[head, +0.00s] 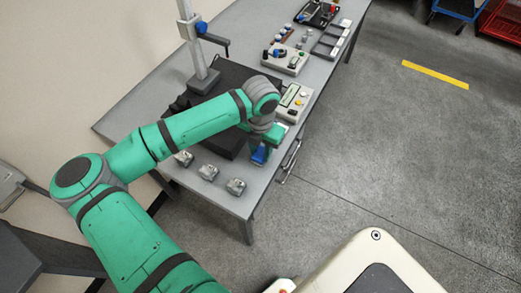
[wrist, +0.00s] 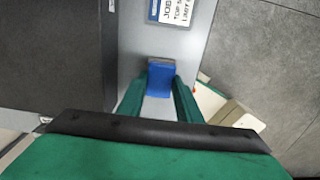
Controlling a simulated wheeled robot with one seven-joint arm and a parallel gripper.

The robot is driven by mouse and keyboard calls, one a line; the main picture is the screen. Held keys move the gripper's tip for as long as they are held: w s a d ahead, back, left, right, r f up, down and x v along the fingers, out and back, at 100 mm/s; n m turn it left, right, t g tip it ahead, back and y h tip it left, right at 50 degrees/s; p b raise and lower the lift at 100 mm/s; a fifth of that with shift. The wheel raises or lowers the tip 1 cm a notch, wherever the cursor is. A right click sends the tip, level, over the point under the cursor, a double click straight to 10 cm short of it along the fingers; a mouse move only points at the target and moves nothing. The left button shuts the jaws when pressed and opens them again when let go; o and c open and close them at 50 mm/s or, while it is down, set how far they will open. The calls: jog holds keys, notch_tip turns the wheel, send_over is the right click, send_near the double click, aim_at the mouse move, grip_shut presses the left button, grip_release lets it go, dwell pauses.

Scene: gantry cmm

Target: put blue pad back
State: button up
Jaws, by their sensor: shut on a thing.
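The blue pad (head: 259,155) is at the near right part of the grey table, at the lower end of my arm. In the wrist view the blue pad (wrist: 161,78) is between the two green fingers of my gripper (wrist: 162,86), which is shut on it. My gripper (head: 267,145) is partly hidden by my own wrist in the head view. The pad is over the pale tabletop strip beside the dark plate. I cannot tell whether the pad touches the table.
The dark plate (head: 228,82) fills the table's middle, with a grey column (head: 201,60) behind it. Small metal blocks (head: 208,172) stand along the near edge. A control box (head: 294,103) stands at the right edge. A label card (wrist: 176,10) lies ahead of the pad.

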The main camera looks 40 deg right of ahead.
aim_at(261, 154)
jog(key=shift+f, duration=0.1)
jog(key=o, duration=1)
notch_tip(261, 154, up, 12)
jog(key=shift+r, duration=0.15)
